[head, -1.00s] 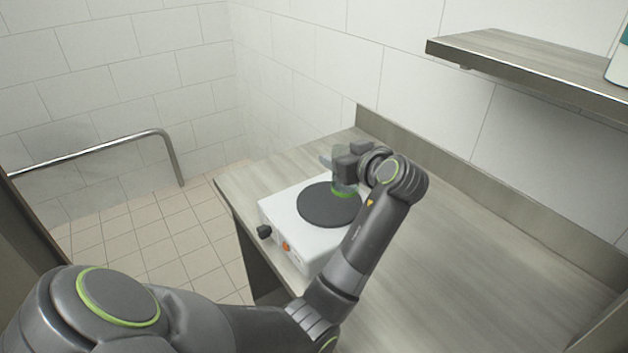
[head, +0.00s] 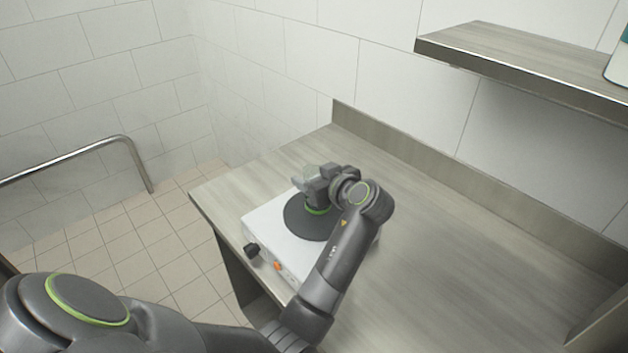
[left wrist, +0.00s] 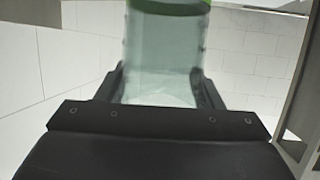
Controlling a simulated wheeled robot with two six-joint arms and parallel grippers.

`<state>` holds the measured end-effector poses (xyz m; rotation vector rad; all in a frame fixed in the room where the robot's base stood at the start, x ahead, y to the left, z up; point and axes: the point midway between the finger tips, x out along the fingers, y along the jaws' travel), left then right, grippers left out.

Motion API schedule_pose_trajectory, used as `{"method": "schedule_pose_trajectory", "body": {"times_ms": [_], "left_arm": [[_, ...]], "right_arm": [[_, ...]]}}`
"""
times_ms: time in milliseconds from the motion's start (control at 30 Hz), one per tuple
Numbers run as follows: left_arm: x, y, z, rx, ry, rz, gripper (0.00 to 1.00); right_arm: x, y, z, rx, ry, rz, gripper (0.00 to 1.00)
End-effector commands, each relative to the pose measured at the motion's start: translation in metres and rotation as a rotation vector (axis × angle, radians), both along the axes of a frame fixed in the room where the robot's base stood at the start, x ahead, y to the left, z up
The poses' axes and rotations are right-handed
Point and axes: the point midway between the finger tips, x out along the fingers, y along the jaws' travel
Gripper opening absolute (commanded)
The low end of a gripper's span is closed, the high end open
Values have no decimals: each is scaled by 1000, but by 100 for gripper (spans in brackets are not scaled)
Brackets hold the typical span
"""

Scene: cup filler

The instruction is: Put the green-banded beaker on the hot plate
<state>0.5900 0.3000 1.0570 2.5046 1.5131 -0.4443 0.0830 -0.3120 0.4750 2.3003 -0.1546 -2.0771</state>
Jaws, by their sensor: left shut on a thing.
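The green-banded beaker (head: 316,210) is over the dark round plate of the white hot plate (head: 268,226) in the head view. Its green band shows just below my gripper; I cannot tell whether its base touches the plate. My left gripper (head: 312,182) is shut on the beaker and hides much of it. In the left wrist view the clear glass of the beaker (left wrist: 160,60) stands between the two fingers (left wrist: 163,88), with the green band at the top edge. My right gripper is not in view.
The hot plate stands on a grey wooden counter (head: 430,240) with a raised back edge. The counter to the right is clear. A shelf (head: 530,65) juts from the wall at upper right. A metal rail (head: 75,158) is at the left.

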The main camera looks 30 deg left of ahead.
Motion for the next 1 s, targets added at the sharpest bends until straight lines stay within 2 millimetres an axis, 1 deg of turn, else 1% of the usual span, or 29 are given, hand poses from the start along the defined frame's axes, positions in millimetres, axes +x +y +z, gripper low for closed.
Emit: {"method": "schedule_pose_trajectory", "body": {"times_ms": [33, 133, 367, 500, 533, 667, 700, 1000], "left_arm": [[0, 0, -6, 2, 3, -1, 33], [0, 0, -15, 0, 0, -1, 33], [0, 0, -17, 1, -2, -2, 33], [0, 0, -22, 1, -2, -2, 33], [0, 0, -21, 0, -2, -1, 63], [0, 0, -20, 0, -2, -1, 80], [0, 0, -20, 0, -2, -1, 82], [0, 0, -19, 1, -1, -1, 82]], "right_arm": [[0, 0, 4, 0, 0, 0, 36], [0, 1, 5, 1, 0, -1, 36], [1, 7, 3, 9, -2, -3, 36], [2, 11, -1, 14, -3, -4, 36], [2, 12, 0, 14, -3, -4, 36], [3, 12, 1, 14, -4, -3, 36], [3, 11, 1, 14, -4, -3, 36], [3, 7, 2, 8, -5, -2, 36]]}}
